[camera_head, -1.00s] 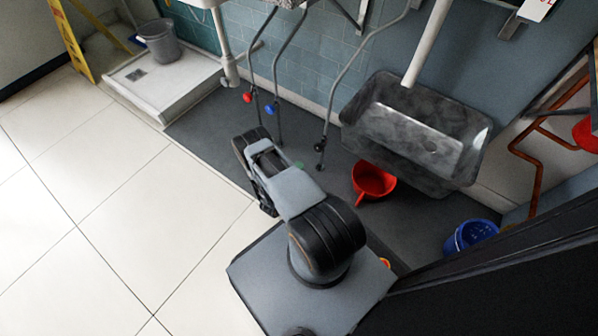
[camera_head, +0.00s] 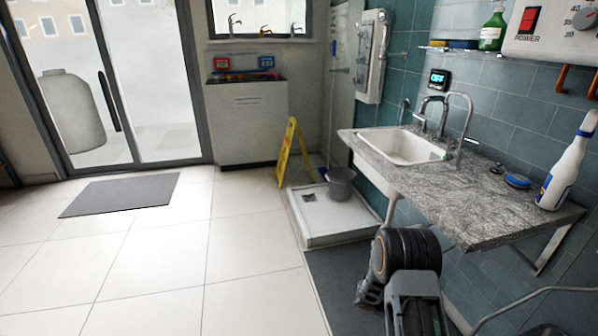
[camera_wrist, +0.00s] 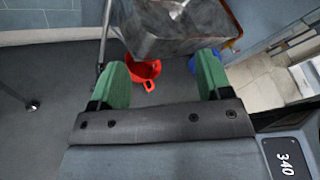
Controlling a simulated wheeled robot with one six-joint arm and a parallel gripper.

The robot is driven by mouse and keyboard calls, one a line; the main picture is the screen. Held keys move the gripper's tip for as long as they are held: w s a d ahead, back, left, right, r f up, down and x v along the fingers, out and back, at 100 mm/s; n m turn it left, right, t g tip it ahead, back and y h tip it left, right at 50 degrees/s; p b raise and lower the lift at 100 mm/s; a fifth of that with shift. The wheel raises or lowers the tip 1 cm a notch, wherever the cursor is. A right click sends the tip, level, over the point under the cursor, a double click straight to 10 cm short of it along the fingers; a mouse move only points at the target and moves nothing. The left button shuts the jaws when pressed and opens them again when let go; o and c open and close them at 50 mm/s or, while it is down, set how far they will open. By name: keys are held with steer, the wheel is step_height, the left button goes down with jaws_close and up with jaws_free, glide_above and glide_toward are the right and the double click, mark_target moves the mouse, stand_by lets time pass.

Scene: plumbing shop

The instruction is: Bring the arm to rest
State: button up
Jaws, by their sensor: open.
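My gripper (camera_wrist: 163,78) shows in the wrist view with its two green fingers spread wide apart. It is open and nothing is between the fingers. Beyond the fingertips are a grey stone-like tub (camera_wrist: 175,28) and a red vessel with a handle (camera_wrist: 143,70) on the dark floor mat (camera_wrist: 50,75). In the head view, part of my arm shows at the lower right beside the sink counter; my gripper is not in that view.
A stone counter (camera_head: 480,205) with a white basin (camera_head: 400,146) is at the right. A bottle (camera_head: 568,165) stands on it. A shower tray (camera_head: 330,215) with a grey bucket (camera_head: 342,184) and a yellow sign (camera_head: 292,150) stand behind.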

steer(key=s+a+r+m+t+y+p, duration=0.3)
steer(key=a+r+m+y+p, duration=0.2)
steer(key=r, duration=1.1)
steer(key=s+a+r+m+t+y+p, duration=0.3)
steer(key=a+r+m+p, duration=0.5)
steer(key=r, duration=0.7)
steer(key=s+a+r+m+t+y+p, duration=0.3)
steer(key=a+r+m+y+p, duration=0.3)
steer(key=r, duration=1)
steer(key=s+m+p, duration=0.1)
steer(key=m+p, duration=0.1)
steer(key=p, duration=0.2)
steer(key=shift+a+r+m+y, duration=0.3)
steer(key=shift+a+m, duration=0.1)
steer(key=shift+c, duration=0.5)
